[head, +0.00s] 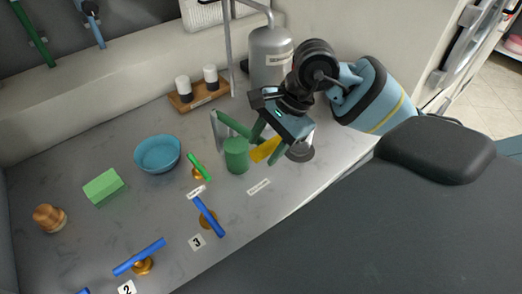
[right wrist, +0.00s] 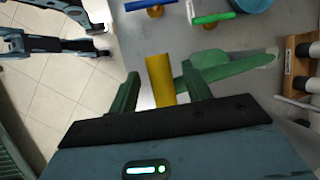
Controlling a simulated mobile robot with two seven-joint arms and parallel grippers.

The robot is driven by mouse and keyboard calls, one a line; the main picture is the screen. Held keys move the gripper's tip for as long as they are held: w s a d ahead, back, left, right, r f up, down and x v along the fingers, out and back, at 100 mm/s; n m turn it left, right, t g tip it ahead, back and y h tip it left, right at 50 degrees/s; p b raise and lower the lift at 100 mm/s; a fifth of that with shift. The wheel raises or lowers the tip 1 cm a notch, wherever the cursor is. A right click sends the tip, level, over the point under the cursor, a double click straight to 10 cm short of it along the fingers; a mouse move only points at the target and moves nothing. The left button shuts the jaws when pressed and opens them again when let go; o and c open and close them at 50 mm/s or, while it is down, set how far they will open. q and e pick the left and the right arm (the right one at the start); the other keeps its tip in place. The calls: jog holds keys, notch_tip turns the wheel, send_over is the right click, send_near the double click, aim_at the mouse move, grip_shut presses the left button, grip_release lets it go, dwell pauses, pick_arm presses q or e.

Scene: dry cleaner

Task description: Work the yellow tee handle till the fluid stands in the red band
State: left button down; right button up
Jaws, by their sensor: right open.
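The yellow tee handle (head: 265,149) stands on the grey counter beside a green cylinder; it also shows in the right wrist view (right wrist: 160,78). My right gripper (head: 254,139) is open, with its green fingers on either side of the yellow handle. In the right wrist view the handle lies between the fingers (right wrist: 164,88), with gaps showing; contact cannot be told. The handle's base is hidden. I cannot make out a red band or a fluid level. My left gripper is outside the head view; a blue-grey and black arm part of mine shows at the right wrist view's upper left.
A green tee handle (head: 199,166) and blue tee handles (head: 208,216) stand close by. The green cylinder (head: 236,156) is beside my right fingers. A grey tank (head: 271,60) stands behind.

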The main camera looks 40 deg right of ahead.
jog(key=shift+x, duration=1.45)
jog(key=shift+c, duration=0.3)
grip_shut()
